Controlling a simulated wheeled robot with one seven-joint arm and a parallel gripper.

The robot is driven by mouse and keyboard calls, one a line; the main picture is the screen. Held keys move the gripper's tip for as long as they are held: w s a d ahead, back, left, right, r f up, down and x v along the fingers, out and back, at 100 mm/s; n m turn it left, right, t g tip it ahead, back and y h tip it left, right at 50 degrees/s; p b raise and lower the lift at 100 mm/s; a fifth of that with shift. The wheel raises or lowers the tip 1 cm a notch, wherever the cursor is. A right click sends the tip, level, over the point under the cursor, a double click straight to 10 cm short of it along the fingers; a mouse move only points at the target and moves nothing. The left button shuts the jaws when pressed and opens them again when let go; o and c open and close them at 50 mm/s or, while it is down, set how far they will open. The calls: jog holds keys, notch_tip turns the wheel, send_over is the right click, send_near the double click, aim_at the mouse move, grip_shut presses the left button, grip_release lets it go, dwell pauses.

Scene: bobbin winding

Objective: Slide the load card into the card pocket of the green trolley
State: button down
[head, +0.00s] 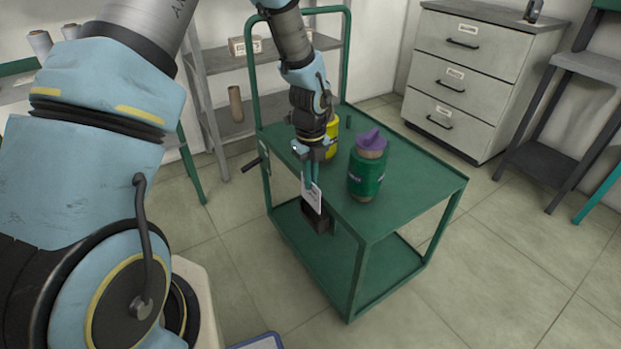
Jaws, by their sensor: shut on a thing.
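My gripper (311,178) points down at the near left edge of the green trolley (415,182). It is shut on the load card (313,197), a small white card held tilted below the fingers. The black card pocket (318,217) hangs on the trolley's near side, just under the card. The card's lower end is at the pocket's mouth in the picture; I cannot tell whether it is inside or in front of it.
On the trolley top stand a green container (366,174) with a purple lid and a yellow container (331,138) partly behind my arm. A grey drawer cabinet (471,80) stands behind at right. Shelving (231,62) stands behind at left. The floor right of the trolley is clear.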

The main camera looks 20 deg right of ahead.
aim_at(311, 205)
jog(key=shift+f, duration=0.1)
jog(key=shift+f+b, duration=1.45)
jog(key=shift+f, duration=1.45)
jog(key=shift+f, duration=0.35)
jog(key=c, duration=0.9)
grip_release()
jog(key=shift+c, duration=0.2)
